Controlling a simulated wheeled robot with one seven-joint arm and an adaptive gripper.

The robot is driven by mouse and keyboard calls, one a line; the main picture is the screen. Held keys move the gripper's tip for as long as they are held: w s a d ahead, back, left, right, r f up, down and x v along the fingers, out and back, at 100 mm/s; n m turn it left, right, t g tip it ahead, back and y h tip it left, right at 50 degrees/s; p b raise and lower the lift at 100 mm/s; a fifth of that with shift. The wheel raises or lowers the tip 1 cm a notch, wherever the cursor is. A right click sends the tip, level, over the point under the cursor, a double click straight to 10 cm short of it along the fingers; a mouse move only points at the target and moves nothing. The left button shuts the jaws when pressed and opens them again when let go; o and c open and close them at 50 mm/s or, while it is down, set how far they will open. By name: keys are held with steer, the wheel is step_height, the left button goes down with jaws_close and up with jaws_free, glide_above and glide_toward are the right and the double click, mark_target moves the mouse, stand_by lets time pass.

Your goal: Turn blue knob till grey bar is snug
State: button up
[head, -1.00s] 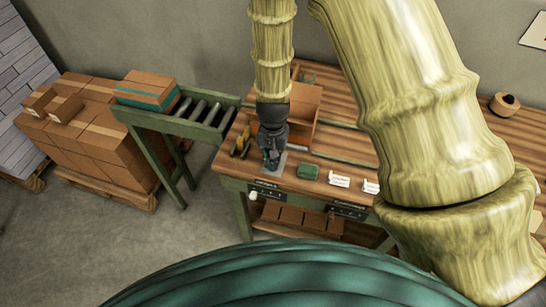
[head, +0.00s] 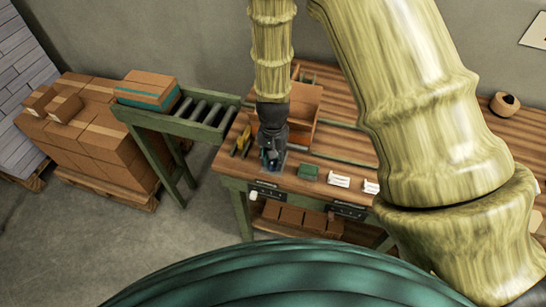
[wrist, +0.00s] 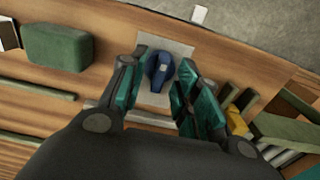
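The blue knob (wrist: 159,67) sits on a pale grey plate (wrist: 178,48) on the wooden table, seen in the wrist view. My gripper (wrist: 156,88) is open, its teal-padded fingers spread on either side of the knob's near side, with a gap between pads and knob. In the head view my gripper (head: 272,160) points down over the plate near the table's left front, and hides most of the knob. A light grey bar (wrist: 140,117) lies across the table below the knob in the wrist view, partly hidden by the fingers.
A green block (head: 307,172) lies right of my gripper, with white cards (head: 339,180) beyond it. A yellow item (head: 242,141) stands to the left. An open cardboard box (head: 305,105) stands behind. A roller conveyor (head: 202,110) adjoins the table's left end.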

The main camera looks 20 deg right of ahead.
mark_target(273, 160)
step_height(273, 160, up, 12)
stand_by(0.8)
stand_by(0.5)
